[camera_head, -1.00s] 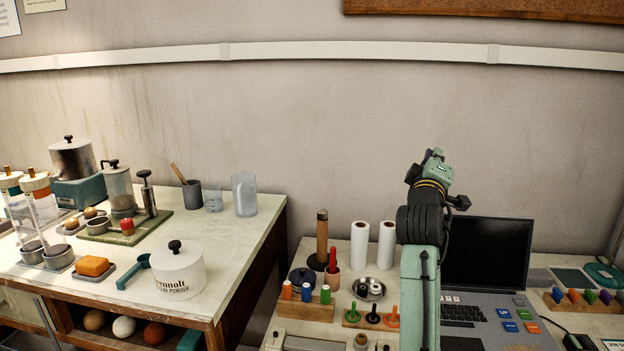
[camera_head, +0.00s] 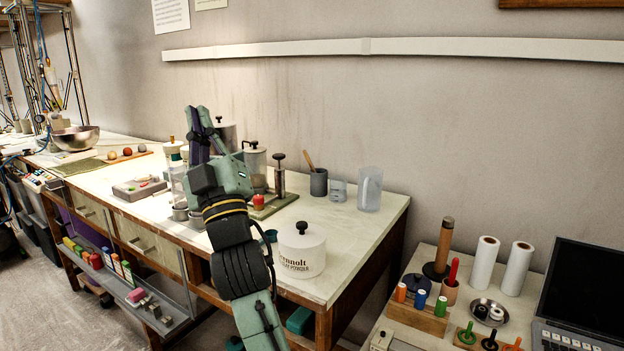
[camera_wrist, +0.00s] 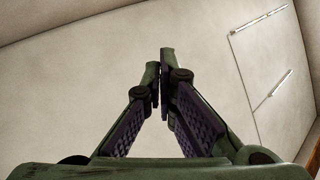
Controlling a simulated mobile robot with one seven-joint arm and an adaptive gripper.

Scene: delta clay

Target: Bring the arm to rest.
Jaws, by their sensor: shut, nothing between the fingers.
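My arm rises from the bottom of the head view, with its green and black links in front of the left workbench (camera_head: 345,270). My gripper (camera_head: 196,112) points upward at the arm's top end, in front of the jars at the back of the bench. In the wrist view my gripper (camera_wrist: 160,68) has its fingertips together, with nothing between them. It faces a bare pale surface, with thin light fixtures (camera_wrist: 270,90) at the right. The arm hides part of the bench and some containers behind it.
A white powder canister (camera_head: 302,252) stands close right of the arm. A clear pitcher (camera_head: 370,188) stands farther back. A lower bench at right holds paper rolls (camera_head: 485,265), a wooden peg block (camera_head: 418,314) and a laptop (camera_head: 590,290). The air above the benches is clear.

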